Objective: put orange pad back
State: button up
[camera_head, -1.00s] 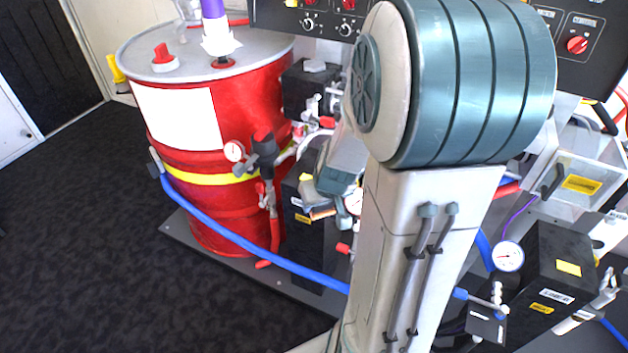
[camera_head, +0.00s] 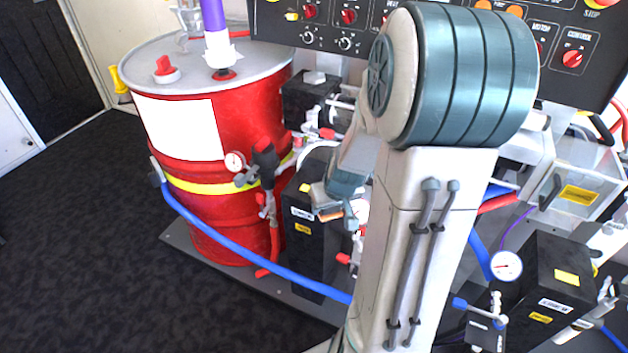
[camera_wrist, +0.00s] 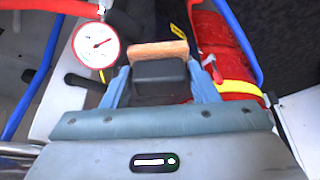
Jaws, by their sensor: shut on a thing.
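The orange pad (camera_wrist: 158,50) shows in the wrist view as a tan-orange strip across the ends of my fingers. My gripper (camera_wrist: 159,68) is shut on it, with one blue-grey finger on each side and a dark block between them. In the head view, my gripper (camera_head: 343,203) is partly hidden behind my own arm, and a small orange edge of the pad (camera_head: 329,214) shows beside it. The gripper is in front of a black box (camera_head: 302,235) to the right of the red drum. I cannot tell whether the pad touches anything else.
The red drum (camera_head: 245,125) stands at left with a gauge and valve at its side. A blue hose (camera_head: 230,240) runs low across the front. A control panel (camera_head: 560,28) is behind. In the wrist view, a round gauge (camera_wrist: 96,45) is close at left. Dark floor is clear at left.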

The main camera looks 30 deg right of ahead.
jog(key=w, duration=0.4)
jog(key=w+d, duration=0.1)
jog(key=w, duration=0.7)
jog(key=shift+d, duration=0.25)
jog(key=shift+w+f, duration=0.15)
jog(key=shift+f, duration=1.65)
jog(key=shift+f, duration=0.1)
jog(key=o, duration=0.9)
jog(key=shift+o, duration=0.2)
